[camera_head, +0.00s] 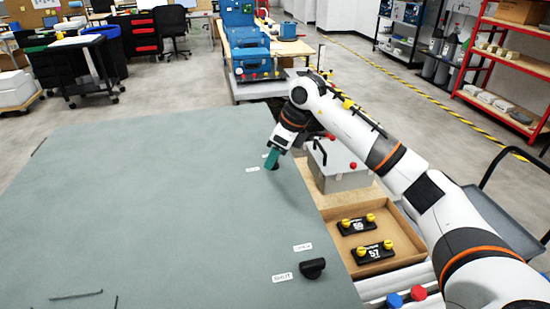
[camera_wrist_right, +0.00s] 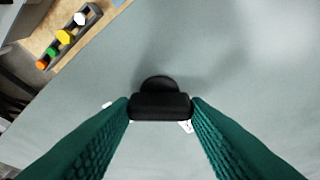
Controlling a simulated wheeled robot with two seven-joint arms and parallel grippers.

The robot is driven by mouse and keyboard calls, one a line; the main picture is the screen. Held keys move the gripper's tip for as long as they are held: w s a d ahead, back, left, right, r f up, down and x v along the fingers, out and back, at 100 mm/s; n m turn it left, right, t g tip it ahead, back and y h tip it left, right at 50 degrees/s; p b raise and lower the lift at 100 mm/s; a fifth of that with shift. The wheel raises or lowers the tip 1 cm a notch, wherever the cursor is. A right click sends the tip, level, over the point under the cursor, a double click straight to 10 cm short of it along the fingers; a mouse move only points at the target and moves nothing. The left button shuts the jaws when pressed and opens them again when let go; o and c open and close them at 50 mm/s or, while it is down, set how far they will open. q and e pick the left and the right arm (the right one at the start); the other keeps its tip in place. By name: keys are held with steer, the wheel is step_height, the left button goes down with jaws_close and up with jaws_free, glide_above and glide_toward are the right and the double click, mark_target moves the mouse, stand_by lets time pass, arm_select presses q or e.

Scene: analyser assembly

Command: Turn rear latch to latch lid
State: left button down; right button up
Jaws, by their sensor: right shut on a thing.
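The large grey-green lid (camera_head: 150,200) lies flat across the left and middle of the head view. The rear latch (camera_wrist_right: 160,105), a black knob, sits on the lid's far right part. My right gripper (camera_head: 272,162) reaches down to it, and its green fingers mostly hide the latch in the head view. In the right wrist view the two fingers (camera_wrist_right: 160,110) are shut on the latch from both sides. White labels beside it are partly hidden. A second black latch (camera_head: 313,268) stands near the lid's front right edge, apart from the gripper, between labels. My left gripper is not in view.
A cardboard tray (camera_head: 402,262) right of the lid holds two black blocks with yellow knobs (camera_head: 358,224). A grey-white box (camera_head: 338,165) stands behind it, under my right arm. Red and blue caps (camera_head: 418,293) are at the lower right. The space above the lid is clear.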

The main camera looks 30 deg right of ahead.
steer(key=m+h+b, duration=0.1)
steer(key=m, duration=0.1)
steer(key=m+t+b, duration=0.1)
steer(key=m, duration=0.2)
steer(key=shift+a+m+h, duration=0.1)
steer(key=shift+m+h, duration=0.2)
steer(key=shift+h, duration=0.1)
steer(key=m+h+b, duration=0.2)
steer(key=m, duration=0.3)
steer(key=shift+a+m, duration=0.15)
steer(key=shift+m, duration=0.15)
steer(key=o, duration=1)
steer(key=b+v, duration=0.2)
steer(key=v, duration=1)
steer(key=shift+a, duration=0.2)
